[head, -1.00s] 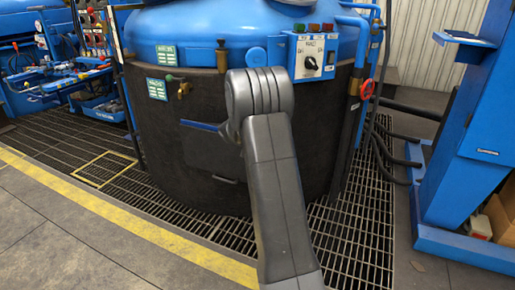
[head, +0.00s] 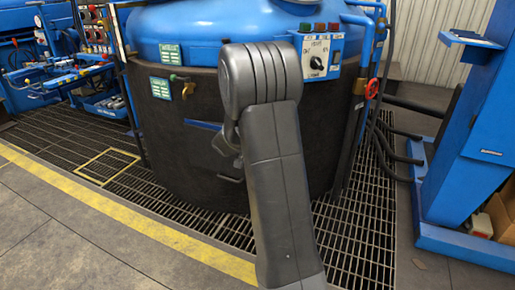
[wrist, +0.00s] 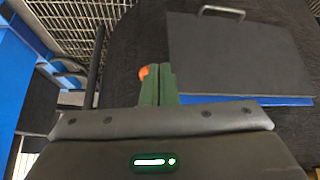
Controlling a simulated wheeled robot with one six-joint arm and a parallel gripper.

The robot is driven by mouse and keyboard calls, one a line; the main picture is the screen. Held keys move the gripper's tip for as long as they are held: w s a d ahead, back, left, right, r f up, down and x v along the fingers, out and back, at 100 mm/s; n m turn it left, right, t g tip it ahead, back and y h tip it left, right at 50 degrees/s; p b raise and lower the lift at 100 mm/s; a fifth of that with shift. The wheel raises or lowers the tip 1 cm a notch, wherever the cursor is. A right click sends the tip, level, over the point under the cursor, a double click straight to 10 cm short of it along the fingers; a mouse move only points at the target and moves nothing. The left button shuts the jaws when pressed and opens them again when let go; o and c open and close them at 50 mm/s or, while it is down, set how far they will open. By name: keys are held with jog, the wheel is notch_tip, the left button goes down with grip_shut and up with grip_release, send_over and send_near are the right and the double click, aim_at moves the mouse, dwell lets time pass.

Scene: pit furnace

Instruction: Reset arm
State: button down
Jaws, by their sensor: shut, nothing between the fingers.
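My gripper (wrist: 158,84) shows in the wrist view as two dark green fingers side by side, shut with nothing between them. A small orange-red spot shows at the left finger's tip; I cannot tell what it is. Beyond the fingers is the dark wall of the furnace (wrist: 130,50), with a flat panel (wrist: 240,55) that has a handle and a blue edge. In the head view my grey arm (head: 275,180) rises in front of the black and blue furnace (head: 170,125).
A control box (head: 317,58) with a knob and a red valve wheel (head: 372,89) are at the furnace's right. A blue cabinet (head: 465,150) stands farther right. A blue workbench (head: 85,85) is at the left. Floor grating (head: 70,135) and a yellow line (head: 120,215) run in front.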

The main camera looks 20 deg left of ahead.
jog(key=shift+s+f, duration=0.1)
jog(key=shift+s, duration=0.45)
jog(key=shift+w, duration=0.1)
